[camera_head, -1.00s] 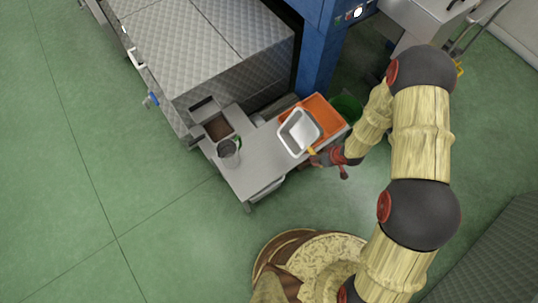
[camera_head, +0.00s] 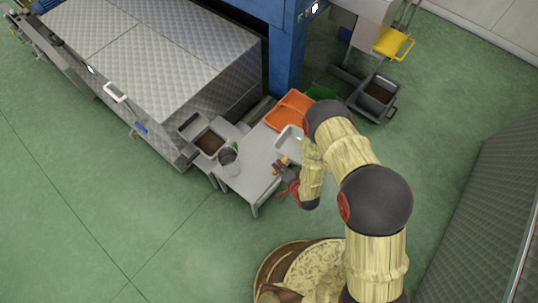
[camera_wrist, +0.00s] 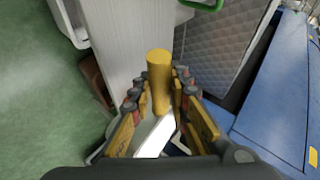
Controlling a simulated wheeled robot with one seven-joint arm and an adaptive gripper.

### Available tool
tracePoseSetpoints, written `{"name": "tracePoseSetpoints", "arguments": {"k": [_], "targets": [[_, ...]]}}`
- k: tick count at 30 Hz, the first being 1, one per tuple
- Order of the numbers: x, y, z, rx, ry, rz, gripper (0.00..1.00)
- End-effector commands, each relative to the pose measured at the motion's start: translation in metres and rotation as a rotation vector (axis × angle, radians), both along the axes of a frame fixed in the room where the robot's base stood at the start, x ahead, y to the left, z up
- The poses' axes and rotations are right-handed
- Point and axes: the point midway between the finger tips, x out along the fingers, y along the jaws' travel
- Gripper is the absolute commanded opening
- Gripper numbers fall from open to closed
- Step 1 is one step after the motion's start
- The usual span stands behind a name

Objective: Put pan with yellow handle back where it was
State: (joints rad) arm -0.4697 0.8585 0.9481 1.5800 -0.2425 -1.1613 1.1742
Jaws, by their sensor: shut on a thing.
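The pan with the yellow handle is a pale, white-looking rectangular pan (camera_head: 287,141), partly hidden by my arm in the head view. It is over the table's right part, beside the orange tray (camera_head: 281,119). My gripper (camera_head: 280,167) is shut on the yellow handle at the table's right side. In the wrist view the yellow handle (camera_wrist: 160,78) stands between the fingers of my gripper (camera_wrist: 162,100), with a white part of the pan (camera_wrist: 157,137) below it. I cannot tell whether the pan touches the table.
The grey table (camera_head: 246,173) has a clear middle. A bin (camera_head: 376,96) stands at right.

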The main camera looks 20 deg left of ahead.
Motion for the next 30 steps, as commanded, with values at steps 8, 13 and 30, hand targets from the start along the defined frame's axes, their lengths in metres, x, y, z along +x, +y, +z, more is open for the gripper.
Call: {"name": "tracePoseSetpoints", "arguments": {"k": [8,13,30], "targets": [[0.002,0.005,-0.001,0.098,-0.042,-0.084,0.0],[0.006,0.035,-0.015,0.104,-0.046,-0.078,0.0],[0.021,0.128,-0.086,0.103,-0.043,-0.082,0.0]]}}
